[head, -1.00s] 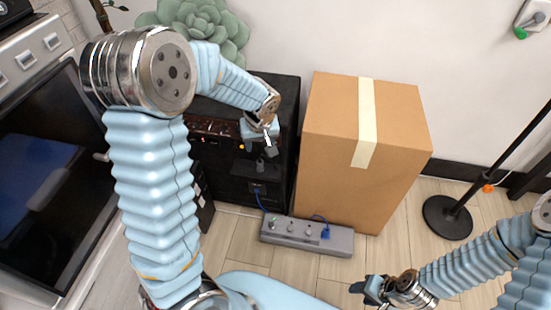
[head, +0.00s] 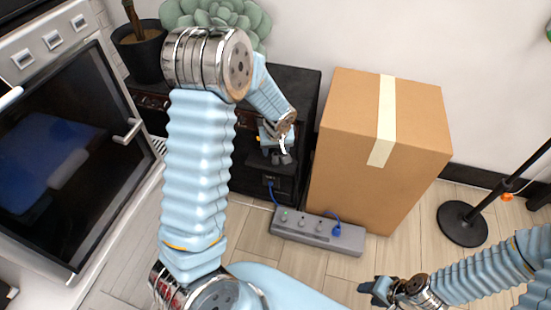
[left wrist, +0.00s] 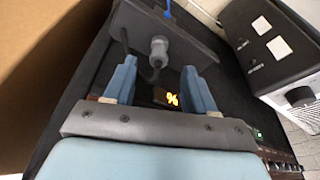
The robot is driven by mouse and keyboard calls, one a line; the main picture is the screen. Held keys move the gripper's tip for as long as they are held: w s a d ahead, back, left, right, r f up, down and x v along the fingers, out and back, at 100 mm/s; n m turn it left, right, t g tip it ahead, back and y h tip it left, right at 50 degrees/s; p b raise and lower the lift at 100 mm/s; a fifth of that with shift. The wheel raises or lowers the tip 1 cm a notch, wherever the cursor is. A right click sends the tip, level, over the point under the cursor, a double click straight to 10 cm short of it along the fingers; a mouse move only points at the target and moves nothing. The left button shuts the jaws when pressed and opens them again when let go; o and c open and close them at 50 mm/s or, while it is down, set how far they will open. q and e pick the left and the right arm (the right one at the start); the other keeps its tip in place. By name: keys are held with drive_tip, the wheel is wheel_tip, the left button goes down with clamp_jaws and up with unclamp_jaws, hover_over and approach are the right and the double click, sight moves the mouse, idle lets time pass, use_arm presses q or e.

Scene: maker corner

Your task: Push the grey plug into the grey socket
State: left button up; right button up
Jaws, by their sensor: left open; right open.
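In the left wrist view a light grey, round plug-like piece (left wrist: 158,50) sits against a dark grey box (left wrist: 190,45), just beyond my fingertips and about midway between them. I take it for the grey plug; whether it is seated in the grey socket I cannot tell. My left gripper (left wrist: 158,80) is open with nothing held between its blue fingers. In the head view the left gripper (head: 281,157) is in front of the black cabinet, and the plug cannot be made out there. My right gripper (head: 368,289) is open and empty, low at the right, away from the cabinet.
The black cabinet (head: 305,95) stands beside a taped cardboard box (head: 345,125). A grey power strip (head: 345,242) with a blue plug (head: 336,230) lies on the floor in front. An oven (head: 70,150) is at left, a black stand base (head: 462,223) at right.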

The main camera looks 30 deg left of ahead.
sight(276, 155)
use_arm(q)
drive_tip(key=x, duration=0.5)
drive_tip(key=shift+w+f, duration=0.1)
idle(0.4)
drive_tip(key=c, duration=1)
